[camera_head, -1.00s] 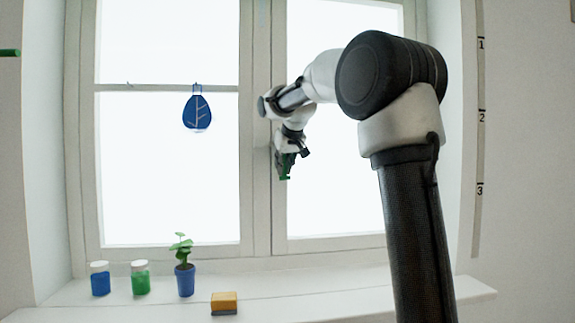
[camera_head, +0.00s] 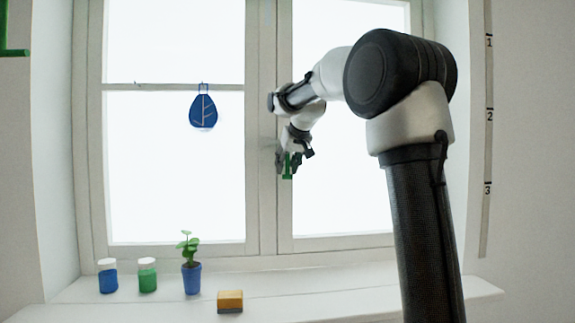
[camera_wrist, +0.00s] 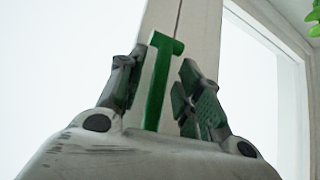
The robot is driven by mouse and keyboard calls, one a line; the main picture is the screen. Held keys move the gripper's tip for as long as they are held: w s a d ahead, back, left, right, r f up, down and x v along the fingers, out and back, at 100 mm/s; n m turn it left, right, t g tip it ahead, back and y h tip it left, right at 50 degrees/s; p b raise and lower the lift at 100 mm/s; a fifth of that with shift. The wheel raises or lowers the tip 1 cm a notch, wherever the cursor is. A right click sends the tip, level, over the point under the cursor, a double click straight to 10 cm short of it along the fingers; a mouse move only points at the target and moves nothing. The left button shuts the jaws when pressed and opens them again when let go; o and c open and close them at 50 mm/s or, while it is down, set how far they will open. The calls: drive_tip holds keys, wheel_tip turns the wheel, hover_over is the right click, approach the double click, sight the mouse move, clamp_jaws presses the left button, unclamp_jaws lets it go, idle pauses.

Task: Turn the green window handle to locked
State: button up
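The green window handle (camera_wrist: 156,90) is on the pale upright window frame (camera_wrist: 190,40). In the wrist view its long bar runs lengthwise between my fingers, with a short arm pointing right at its top. In the head view the handle (camera_head: 288,168) shows only in part behind my gripper (camera_head: 287,163). My gripper (camera_wrist: 160,98) is open around the bar, one finger on each side. A gap shows between the bar and each finger, so I see no clear contact. The fingers have green inner pads.
The sill (camera_head: 330,290) below holds a blue jar (camera_head: 108,280), a green jar (camera_head: 148,280), a potted plant (camera_head: 191,278) and a yellow sponge-like block (camera_head: 230,301). A marked strip (camera_head: 488,150) is on the right wall.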

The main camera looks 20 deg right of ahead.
drive_tip(key=v, duration=1.2)
idle(0.3)
drive_tip(key=s+f+g, duration=0.2)
drive_tip(key=s+f, duration=0.3)
drive_tip(key=f, duration=0.5)
drive_tip(key=s+f+g, duration=0.1)
drive_tip(key=s+f, duration=0.5)
drive_tip(key=s, duration=0.3)
drive_tip(key=s+a+f, duration=0.1)
drive_tip(key=s+f, duration=0.6)
drive_tip(key=s, duration=0.3)
drive_tip(key=s+a+f+n+g, duration=0.1)
drive_tip(key=s+f, duration=0.5)
drive_tip(key=s, duration=0.4)
drive_tip(key=shift+f+g+y, duration=0.2)
drive_tip(key=shift+g+y, duration=0.1)
drive_tip(key=shift+s, duration=0.1)
